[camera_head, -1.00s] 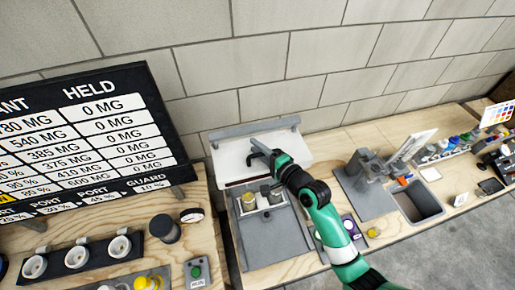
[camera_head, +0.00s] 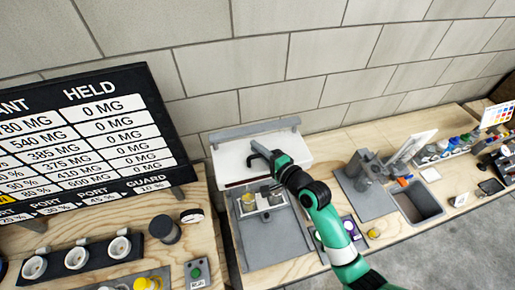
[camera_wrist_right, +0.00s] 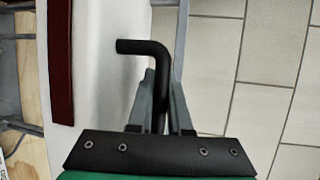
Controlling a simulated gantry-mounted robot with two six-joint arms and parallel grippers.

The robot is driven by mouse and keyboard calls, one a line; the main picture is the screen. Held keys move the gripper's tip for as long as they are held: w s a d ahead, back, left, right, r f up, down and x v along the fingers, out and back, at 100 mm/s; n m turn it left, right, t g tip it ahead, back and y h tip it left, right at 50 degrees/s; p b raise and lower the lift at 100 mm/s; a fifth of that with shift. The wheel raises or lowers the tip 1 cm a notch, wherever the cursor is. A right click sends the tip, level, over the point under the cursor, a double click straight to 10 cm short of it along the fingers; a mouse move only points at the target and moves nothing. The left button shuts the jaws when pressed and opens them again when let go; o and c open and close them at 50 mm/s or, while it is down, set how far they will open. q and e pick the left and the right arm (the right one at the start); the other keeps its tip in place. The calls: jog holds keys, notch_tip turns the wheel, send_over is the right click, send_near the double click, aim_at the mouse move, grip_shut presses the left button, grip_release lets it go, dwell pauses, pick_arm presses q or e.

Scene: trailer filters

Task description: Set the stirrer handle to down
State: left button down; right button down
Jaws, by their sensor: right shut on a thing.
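My right gripper (camera_head: 259,157) reaches over the white housing (camera_head: 228,165) of the machine at the middle of the head view. In the right wrist view my right gripper (camera_wrist_right: 160,105) is shut on a black L-shaped rod, the stirrer handle (camera_wrist_right: 158,62). Its bent end points left, past the fingers, over a white surface. In the head view the handle cannot be told apart from the dark fingers. Below the housing a pale holder (camera_head: 263,203) with small cups sits above a grey tray (camera_head: 270,243). My left gripper is out of view.
A black board (camera_head: 90,135) of figures stands at the left, above a row of white cups (camera_head: 76,257). A grey stand (camera_head: 366,185) and an open bin (camera_head: 421,204) are to the right. A block wall closes the back.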

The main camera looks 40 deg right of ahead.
dwell(0.8)
notch_tip(320, 180, down, 12)
jog(key=b, duration=0.7)
jog(key=shift+b, duration=0.3)
jog(key=c, duration=1.1)
grip_release()
